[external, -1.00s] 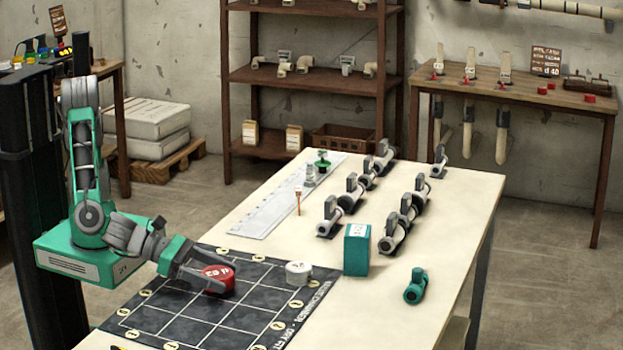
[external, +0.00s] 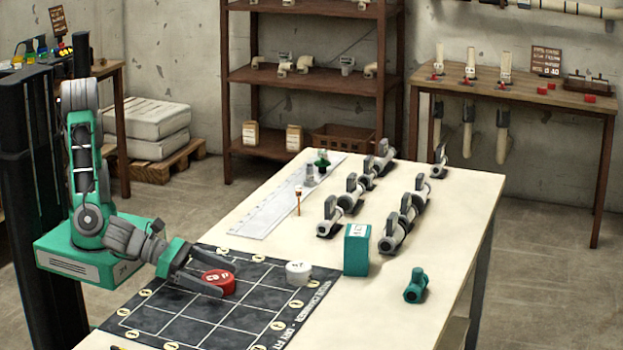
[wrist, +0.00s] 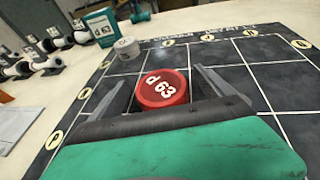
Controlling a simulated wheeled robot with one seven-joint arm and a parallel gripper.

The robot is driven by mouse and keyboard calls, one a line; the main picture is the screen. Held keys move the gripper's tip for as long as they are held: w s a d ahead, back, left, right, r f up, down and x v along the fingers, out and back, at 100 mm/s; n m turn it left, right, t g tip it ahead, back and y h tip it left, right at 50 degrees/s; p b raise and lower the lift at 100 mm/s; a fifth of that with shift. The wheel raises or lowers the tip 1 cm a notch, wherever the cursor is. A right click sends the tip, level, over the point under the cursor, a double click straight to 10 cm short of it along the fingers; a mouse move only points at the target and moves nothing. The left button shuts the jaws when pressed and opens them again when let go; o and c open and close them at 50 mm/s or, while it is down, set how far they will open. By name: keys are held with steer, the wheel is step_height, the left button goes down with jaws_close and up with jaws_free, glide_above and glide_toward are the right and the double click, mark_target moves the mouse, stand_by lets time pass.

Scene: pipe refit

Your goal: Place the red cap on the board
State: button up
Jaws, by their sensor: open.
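In the wrist view both fingers (wrist: 165,92) stand apart from the cap, with board showing between. The board's yellow round markers line its edges.
A white cap (external: 298,272) sits on the board's far right corner. A teal box (external: 357,249) and a teal fitting (external: 416,286) stand right of the board. Several grey pipe clamps (external: 390,240) and a pale ruler-like strip (external: 275,212) lie farther back. The table's front right is clear.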

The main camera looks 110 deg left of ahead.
steer(key=p+v, duration=0.1)
steer(key=v, duration=1)
steer(key=shift+s+d+r, duration=0.1)
steer(key=shift+s+r, duration=0.1)
steer(key=shift+s, duration=0.15)
